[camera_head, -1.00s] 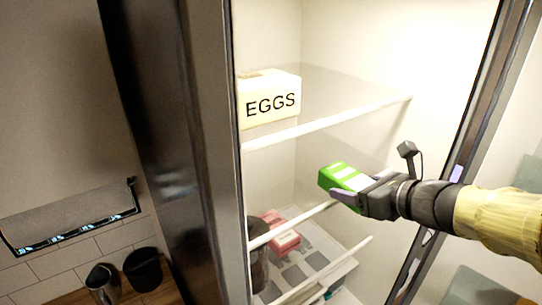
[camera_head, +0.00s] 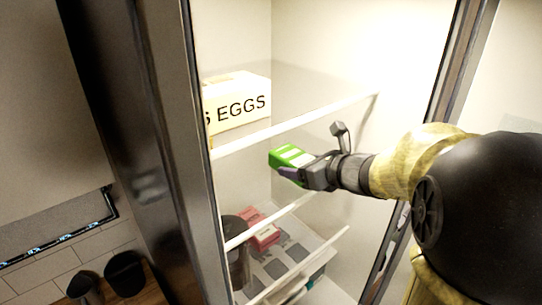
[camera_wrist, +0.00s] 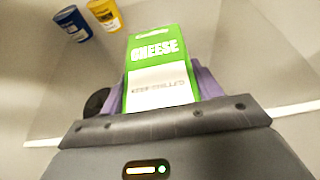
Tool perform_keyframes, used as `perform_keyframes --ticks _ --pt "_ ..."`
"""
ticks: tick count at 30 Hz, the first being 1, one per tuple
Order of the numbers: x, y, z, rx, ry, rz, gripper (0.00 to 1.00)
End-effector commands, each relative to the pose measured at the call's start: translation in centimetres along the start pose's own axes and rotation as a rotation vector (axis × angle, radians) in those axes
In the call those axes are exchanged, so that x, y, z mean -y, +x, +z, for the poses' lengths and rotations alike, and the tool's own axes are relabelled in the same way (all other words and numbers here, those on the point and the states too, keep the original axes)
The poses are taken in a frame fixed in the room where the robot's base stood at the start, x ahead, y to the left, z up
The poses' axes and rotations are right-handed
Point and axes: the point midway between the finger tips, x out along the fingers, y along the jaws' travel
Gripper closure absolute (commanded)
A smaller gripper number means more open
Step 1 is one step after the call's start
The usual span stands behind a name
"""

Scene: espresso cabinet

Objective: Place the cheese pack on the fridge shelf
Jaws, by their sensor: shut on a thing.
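The cheese pack is a green and white box (camera_head: 291,156), and its "CHEESE" label shows in the wrist view (camera_wrist: 158,70). My gripper (camera_head: 300,168) is shut on it, with the purple fingers on either side of the pack. The pack is inside the open fridge, below the upper shelf (camera_head: 300,123) and above the lower shelf (camera_head: 275,219), in the head view. It appears held in the air; whether it touches a shelf I cannot tell.
An EGGS box (camera_head: 238,103) stands on the upper shelf at left. A red pack (camera_head: 263,230) and a dark jar (camera_head: 236,250) are lower down at left. A blue tub (camera_wrist: 72,22) and a yellow tub (camera_wrist: 104,14) show in the wrist view. The fridge's left edge (camera_head: 205,150) is close.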

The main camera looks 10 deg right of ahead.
Motion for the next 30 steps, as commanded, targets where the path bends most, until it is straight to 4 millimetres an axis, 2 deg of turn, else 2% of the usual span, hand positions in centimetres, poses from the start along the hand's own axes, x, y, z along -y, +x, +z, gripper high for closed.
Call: perform_keyframes --ticks 6,15,30 --pt "-0.1 3.6 1.7 -0.003 -0.003 0.001 0.66" --pt "0.0 7.8 3.5 -0.001 -0.002 0.0 0.66" --pt "-0.1 9.0 3.9 -0.001 -0.002 0.001 0.66"
